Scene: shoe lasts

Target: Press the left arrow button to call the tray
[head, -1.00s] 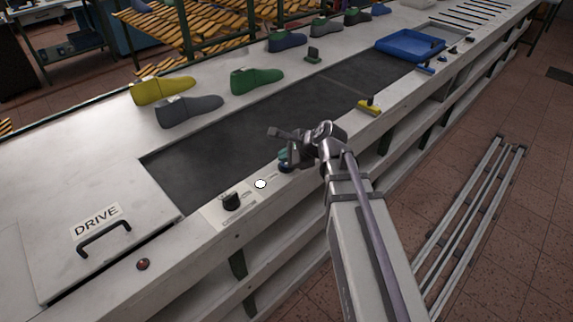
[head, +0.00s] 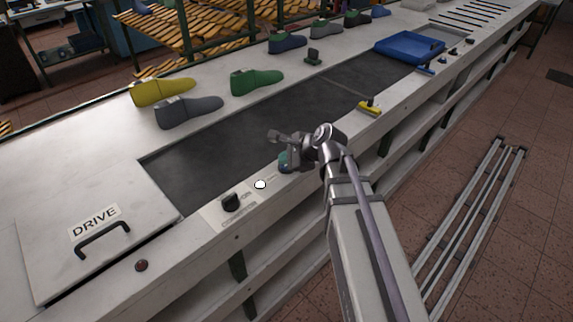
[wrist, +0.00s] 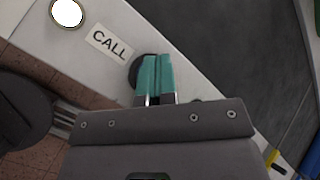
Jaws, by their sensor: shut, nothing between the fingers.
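My gripper (head: 284,161) is shut and empty, its teal fingers pointing down at the near rail of the conveyor bench. In the wrist view its fingertips (wrist: 153,62) overlap a dark round button or knob beside a CALL label (wrist: 109,42). The fingers hide most of that round part, and I cannot tell whether they touch it. No arrow mark is readable. A white round button (head: 260,184) lies left of the gripper; it also shows in the wrist view (wrist: 67,13). The blue tray (head: 400,53) sits far along the belt.
A black knob (head: 231,201) and a red button (head: 142,265) are on the near rail to the left. A yellow-handled tool (head: 369,108) lies right of my gripper. Several shoe lasts, including a green one (head: 257,82), stand along the far side. The dark belt (head: 225,145) between is mostly clear.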

